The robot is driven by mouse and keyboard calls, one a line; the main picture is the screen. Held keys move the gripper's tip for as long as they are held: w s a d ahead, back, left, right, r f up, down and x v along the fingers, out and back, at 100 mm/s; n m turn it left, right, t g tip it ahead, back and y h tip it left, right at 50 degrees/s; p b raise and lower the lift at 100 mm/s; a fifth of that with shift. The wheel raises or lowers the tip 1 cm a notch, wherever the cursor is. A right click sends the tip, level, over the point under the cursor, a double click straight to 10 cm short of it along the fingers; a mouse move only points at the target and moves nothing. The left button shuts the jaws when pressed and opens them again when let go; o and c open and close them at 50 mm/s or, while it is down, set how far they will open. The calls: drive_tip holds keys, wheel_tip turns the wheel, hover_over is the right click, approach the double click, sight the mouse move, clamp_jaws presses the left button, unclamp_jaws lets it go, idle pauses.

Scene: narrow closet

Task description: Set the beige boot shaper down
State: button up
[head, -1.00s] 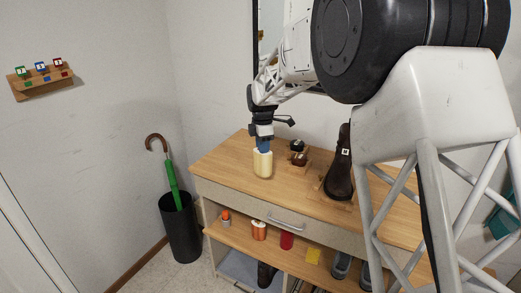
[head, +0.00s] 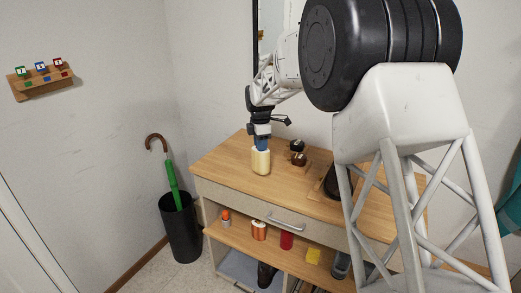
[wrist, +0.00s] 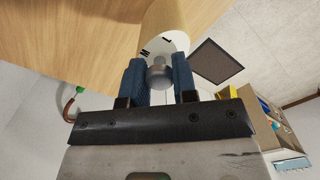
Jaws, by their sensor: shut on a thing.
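The beige boot shaper (head: 261,162) is upright at the left part of the wooden cabinet top (head: 222,160). My gripper (head: 261,146) is above it, pointing down, shut on the grey knob at its top. In the wrist view the two blue fingers of my gripper (wrist: 160,78) close on that knob, and the shaper (wrist: 172,28) extends beyond it with dark letters on its pale end. Its base appears at or very near the cabinet top; I cannot tell if it touches.
Small dark items (head: 297,152) stand right of the shaper. A dark boot (head: 333,183) is partly hidden behind my arm. The shelf below holds an orange-banded can (head: 258,230) and a red one (head: 286,240). A black umbrella bin (head: 181,228) stands left. The front-left cabinet top is clear.

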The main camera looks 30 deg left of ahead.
drive_tip(key=shift+f, duration=1.3)
drive_tip(key=o, duration=0.8)
drive_tip(key=shift+o, duration=0.2)
wheel_tip(320, 180, up, 12)
drive_tip(key=shift+r, duration=0.1)
idle(0.4)
